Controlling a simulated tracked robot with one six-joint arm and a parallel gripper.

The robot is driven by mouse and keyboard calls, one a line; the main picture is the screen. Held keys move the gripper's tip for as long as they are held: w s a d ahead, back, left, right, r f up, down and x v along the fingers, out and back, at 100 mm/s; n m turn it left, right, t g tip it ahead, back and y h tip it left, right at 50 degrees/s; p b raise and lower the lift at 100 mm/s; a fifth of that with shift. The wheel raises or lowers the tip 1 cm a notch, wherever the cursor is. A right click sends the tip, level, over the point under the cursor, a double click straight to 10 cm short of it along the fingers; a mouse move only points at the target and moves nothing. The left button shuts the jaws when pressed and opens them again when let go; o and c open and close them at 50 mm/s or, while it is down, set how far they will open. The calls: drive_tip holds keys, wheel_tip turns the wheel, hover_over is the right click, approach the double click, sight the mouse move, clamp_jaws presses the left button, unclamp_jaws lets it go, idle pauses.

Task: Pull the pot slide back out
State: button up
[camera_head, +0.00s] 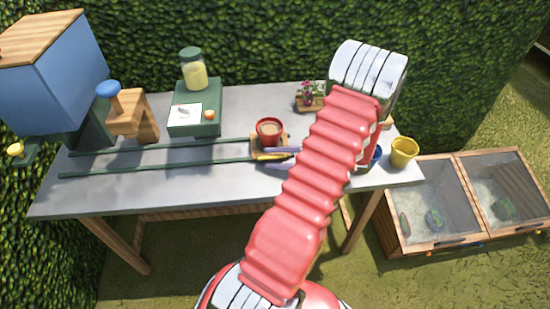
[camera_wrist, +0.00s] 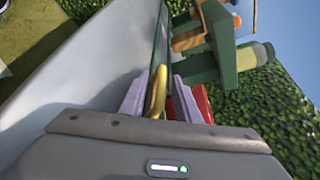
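The pot slide (camera_head: 257,152) is a small wooden carriage on two dark green rails (camera_head: 160,164) on the grey table. A red pot (camera_head: 269,130) with brown filling stands upright on it; part of the pot shows behind a finger in the wrist view (camera_wrist: 203,103). A yellow handle (camera_wrist: 158,92) is on the slide's near side. My gripper (camera_head: 281,157) has its two pale purple fingers on either side of this handle, with slim gaps visible in the wrist view. It looks open around the handle. My red arm hides the table right of the slide.
A blue hopper with a wooden top (camera_head: 50,85) stands at the left, beside a wooden stand with a blue knob (camera_head: 109,90). A green box (camera_head: 210,122) and a jar (camera_head: 193,70) are at the back. A yellow bucket (camera_head: 404,152) is at the right end.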

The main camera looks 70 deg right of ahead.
drive_tip(key=v, duration=1.4)
drive_tip(key=shift+f, duration=0.1)
drive_tip(key=shift+w, duration=0.1)
idle(0.4)
drive_tip(key=w+a+r+n+g+y, duration=0.2)
drive_tip(key=w+a+r+n+g, duration=0.15)
drive_tip(key=w+a, duration=0.4)
drive_tip(key=w+a+r+n+g+y, duration=0.1)
drive_tip(key=w+a+r+n+g, duration=0.25)
drive_tip(key=w, duration=0.65)
drive_tip(key=w+a+r+n+g+y, duration=0.2)
drive_tip(key=w+a+r+n+g, duration=0.15)
drive_tip(key=w+a, duration=0.4)
drive_tip(key=w+a+r+n+h, duration=0.1)
drive_tip(key=a+r+n+h, duration=0.1)
drive_tip(key=a, duration=0.7)
drive_tip(key=w+a+r+n+h, duration=0.2)
drive_tip(key=a+r+n, duration=0.2)
drive_tip(key=a, duration=0.5)
drive_tip(key=w+a+r+n+h, duration=0.2)
drive_tip(key=a+r+n, duration=0.1)
drive_tip(key=a+n, duration=0.4)
drive_tip(key=a, duration=0.2)
drive_tip(key=shift+a+r+t, duration=0.3)
drive_tip(key=shift+a+t, duration=0.05)
drive_tip(key=shift+a, duration=0.05)
